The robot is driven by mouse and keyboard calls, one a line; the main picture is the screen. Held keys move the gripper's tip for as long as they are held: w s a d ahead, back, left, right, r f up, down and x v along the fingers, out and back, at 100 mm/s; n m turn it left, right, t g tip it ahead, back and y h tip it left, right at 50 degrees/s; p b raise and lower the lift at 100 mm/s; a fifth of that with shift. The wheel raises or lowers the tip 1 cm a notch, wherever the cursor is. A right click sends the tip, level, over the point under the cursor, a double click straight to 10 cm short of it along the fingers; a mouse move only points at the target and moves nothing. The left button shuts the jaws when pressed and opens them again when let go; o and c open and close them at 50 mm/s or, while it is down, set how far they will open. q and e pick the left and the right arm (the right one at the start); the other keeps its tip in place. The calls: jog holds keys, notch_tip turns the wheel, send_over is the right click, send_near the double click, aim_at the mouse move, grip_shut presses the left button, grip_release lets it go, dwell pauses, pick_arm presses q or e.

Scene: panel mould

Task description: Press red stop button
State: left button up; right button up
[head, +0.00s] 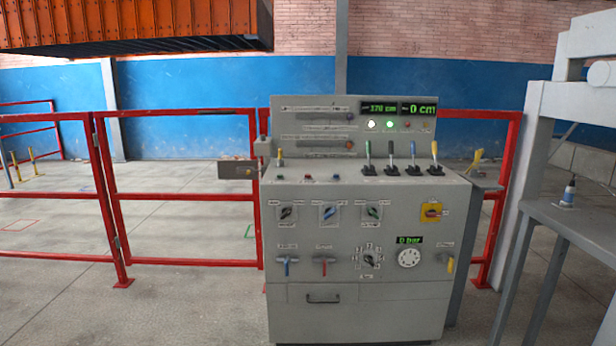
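A grey control panel (362,316) stands upright in the middle of the head view. Neither of my grippers is in view.
Several levers (391,168) stand up from the ledge at right. Red railings (185,195) run behind the panel on both sides. The floor at left front is clear.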

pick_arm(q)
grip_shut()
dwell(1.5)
